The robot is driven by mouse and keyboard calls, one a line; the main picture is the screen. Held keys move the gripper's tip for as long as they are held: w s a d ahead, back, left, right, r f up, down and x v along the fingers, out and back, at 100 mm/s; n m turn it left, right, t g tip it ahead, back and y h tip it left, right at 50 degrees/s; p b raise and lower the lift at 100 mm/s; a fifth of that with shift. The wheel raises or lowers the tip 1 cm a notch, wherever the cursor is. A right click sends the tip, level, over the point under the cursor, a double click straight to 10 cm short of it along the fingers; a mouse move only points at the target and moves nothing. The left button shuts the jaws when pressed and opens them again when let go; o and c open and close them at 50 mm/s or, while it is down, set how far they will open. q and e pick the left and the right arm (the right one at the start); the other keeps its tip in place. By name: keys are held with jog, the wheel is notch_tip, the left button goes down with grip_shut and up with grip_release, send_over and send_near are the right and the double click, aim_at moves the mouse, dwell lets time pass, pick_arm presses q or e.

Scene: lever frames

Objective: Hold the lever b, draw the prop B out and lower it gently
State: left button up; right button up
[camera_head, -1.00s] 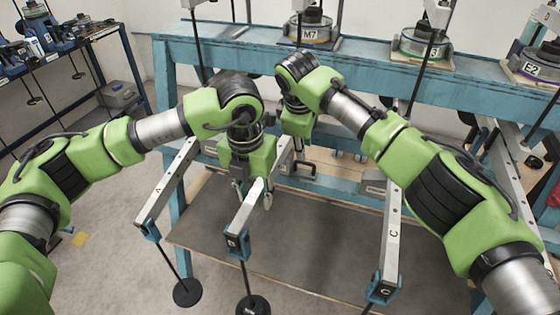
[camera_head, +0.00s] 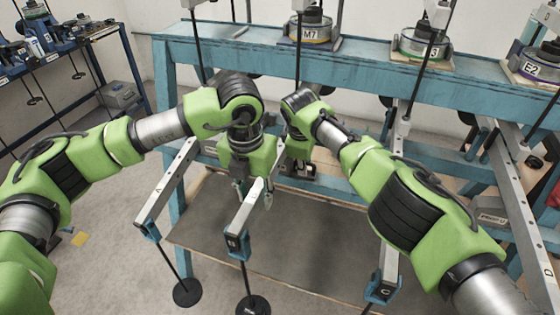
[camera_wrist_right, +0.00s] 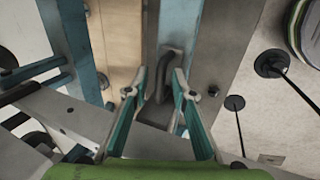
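Lever b (camera_head: 243,228), a pale grey bar marked B, slopes toward me, with a black disc weight (camera_head: 253,305) hanging from its near end. My left gripper (camera_head: 253,197) has its fingers on either side of the bar and appears closed on it. My right gripper (camera_head: 298,172) is behind and right of the left one, partly hidden by its own arm. In the right wrist view, its two fingers (camera_wrist_right: 160,85) are apart. A dark looped handle (camera_wrist_right: 172,68) on a grey block, apparently prop B, stands at the fingertips. Contact with the handle cannot be told.
Lever A (camera_head: 168,185) is to the left and lever C (camera_head: 390,262) to the right, each with a hanging rod. Lever D (camera_head: 530,220) is farther right. The blue bench frame (camera_head: 350,75) stands behind, carrying labelled weights. A dark board (camera_head: 310,250) lies under the levers.

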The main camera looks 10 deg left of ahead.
pick_arm(q)
jog(key=shift+c, duration=0.5)
grip_shut()
jog(key=shift+r, duration=0.1)
jog(key=shift+w+r, duration=0.2)
jog(key=shift+r, duration=0.85)
pick_arm(e)
jog(key=shift+w+d+f, duration=0.1)
grip_shut()
